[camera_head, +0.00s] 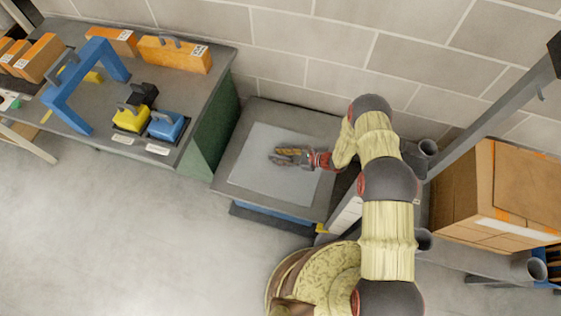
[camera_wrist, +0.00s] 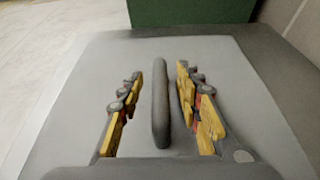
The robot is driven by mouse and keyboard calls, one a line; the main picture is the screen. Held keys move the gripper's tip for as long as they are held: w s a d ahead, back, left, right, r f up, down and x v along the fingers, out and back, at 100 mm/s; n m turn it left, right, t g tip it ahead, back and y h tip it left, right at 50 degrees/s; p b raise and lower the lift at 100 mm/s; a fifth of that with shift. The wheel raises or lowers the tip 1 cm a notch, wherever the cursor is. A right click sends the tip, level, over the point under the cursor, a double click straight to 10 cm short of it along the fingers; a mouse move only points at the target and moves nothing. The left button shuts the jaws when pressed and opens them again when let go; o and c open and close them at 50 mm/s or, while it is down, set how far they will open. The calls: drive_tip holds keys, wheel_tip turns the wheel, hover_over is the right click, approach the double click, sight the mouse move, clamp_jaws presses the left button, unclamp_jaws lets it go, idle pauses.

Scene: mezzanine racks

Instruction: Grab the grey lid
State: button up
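The grey lid (camera_head: 247,180) is a flat light-grey square panel lying on a low dark-topped stand. In the wrist view the lid (camera_wrist: 92,85) fills most of the picture, with a dark grey bar handle (camera_wrist: 160,100) standing up from it. My gripper (camera_head: 278,156) is over the middle of the lid and largely hides the handle in the head view. In the wrist view my gripper (camera_wrist: 158,75) is open, with one yellow-and-grey finger on each side of the handle. Gaps show between the handle and both fingers, narrower on the right.
A dark table (camera_head: 85,125) at the left holds orange boxes, a blue arch (camera_head: 92,72), and small yellow, black and blue handled blocks. Cardboard boxes (camera_head: 480,190) stand at the right, near a grey post. A block wall runs behind. Floor at the lower left is clear.

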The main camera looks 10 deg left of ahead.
drive_tip(key=shift+c, duration=1.2)
clamp_jaws()
